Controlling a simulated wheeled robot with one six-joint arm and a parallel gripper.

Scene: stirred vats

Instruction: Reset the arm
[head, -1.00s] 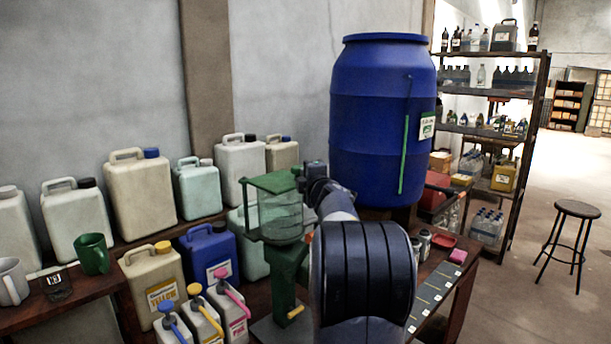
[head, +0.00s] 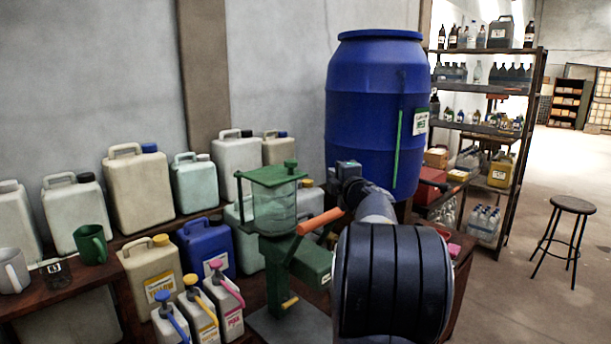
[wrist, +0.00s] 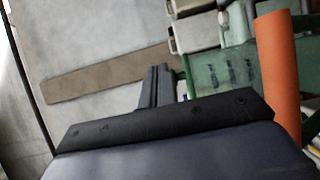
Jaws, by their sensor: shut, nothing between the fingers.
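My gripper's fingers (wrist: 156,86) show in the wrist view, shut together with nothing between them. They point up in the picture, towards the grey wall and its brown pillar. In the head view my arm rises from the bottom right. Its wrist end is up in front of the blue drum, and the fingertips cannot be made out there. The green machine (head: 276,205) with a clear vessel stands just left of my arm. Its orange handle (head: 320,221) sticks out close to my arm. In the wrist view the orange handle (wrist: 279,75) is right of the fingers, apart from them.
The blue drum (head: 374,110) stands behind my arm. Several jerrycans (head: 138,188) line the wall at left, with small pump bottles (head: 222,305) in front. A green mug (head: 92,245) sits at far left. A shelf rack (head: 520,150) and a stool (head: 573,206) stand right, with open floor around the stool.

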